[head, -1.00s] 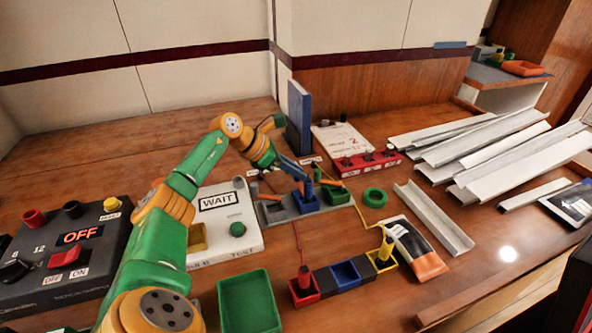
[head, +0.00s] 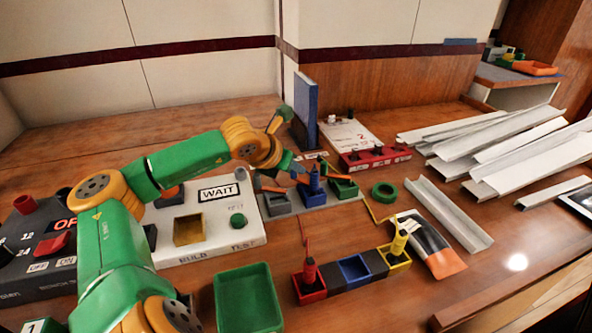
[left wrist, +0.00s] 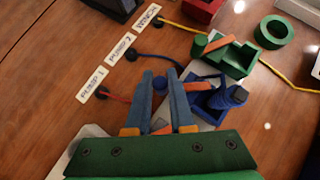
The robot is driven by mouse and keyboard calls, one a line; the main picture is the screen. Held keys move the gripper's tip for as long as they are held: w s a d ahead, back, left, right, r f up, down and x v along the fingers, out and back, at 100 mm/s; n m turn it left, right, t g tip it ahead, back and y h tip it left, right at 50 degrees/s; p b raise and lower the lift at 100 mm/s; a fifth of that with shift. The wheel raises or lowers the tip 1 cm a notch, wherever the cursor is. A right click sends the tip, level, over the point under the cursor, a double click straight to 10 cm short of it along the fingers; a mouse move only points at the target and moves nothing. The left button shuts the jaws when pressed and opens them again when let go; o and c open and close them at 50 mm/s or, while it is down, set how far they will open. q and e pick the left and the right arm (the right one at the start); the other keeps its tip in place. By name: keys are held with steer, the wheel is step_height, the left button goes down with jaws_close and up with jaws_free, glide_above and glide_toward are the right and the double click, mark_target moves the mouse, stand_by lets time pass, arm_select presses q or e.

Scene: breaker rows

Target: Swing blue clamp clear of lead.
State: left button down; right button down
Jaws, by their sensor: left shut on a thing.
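The blue terminal (head: 314,199) stands between a grey one (head: 277,207) and a green one (head: 343,190). A blue lead plug (head: 315,179) stands upright in it; the plug also shows in the left wrist view (left wrist: 230,97). The blue clamp's orange bar (left wrist: 196,86) lies beside the plug, just right of my fingers. My left gripper (left wrist: 160,78) is shut on a small blue knob (left wrist: 160,86), apparently the clamp's handle. In the head view my left gripper (head: 295,167) is left of the plug. The bar's far end is partly hidden by a finger. My right gripper is not in view.
The green clamp's orange bar (left wrist: 218,44) is close by. A red lead (left wrist: 116,97) runs near my left finger. A blue panel (head: 306,112) stands behind. Red, blue and yellow holders (head: 353,270) and a green tray (head: 247,302) are in front.

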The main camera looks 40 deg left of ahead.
arm_select(q)
steer(key=shift+s+d+r+n+g+y, duration=0.1)
steer(key=shift+s+n+g+y, duration=0.1)
steer(key=shift+n+y, duration=0.35)
steer(key=shift+s+d+n+g+y, duration=0.15)
steer(key=shift+n+y, duration=0.2)
steer(key=shift+n, duration=0.3)
steer(key=shift+s+d+n+g+y+p, duration=0.1)
steer(key=shift+s+n+g+y+p, duration=0.15)
steer(key=shift+n+y+p, duration=0.45)
steer(key=shift+n+b, duration=0.3)
steer(key=shift+n, duration=0.1)
steer(key=c, duration=0.8)
jaws_free()
steer(key=shift+o, duration=0.2)
steer(key=v, duration=0.7)
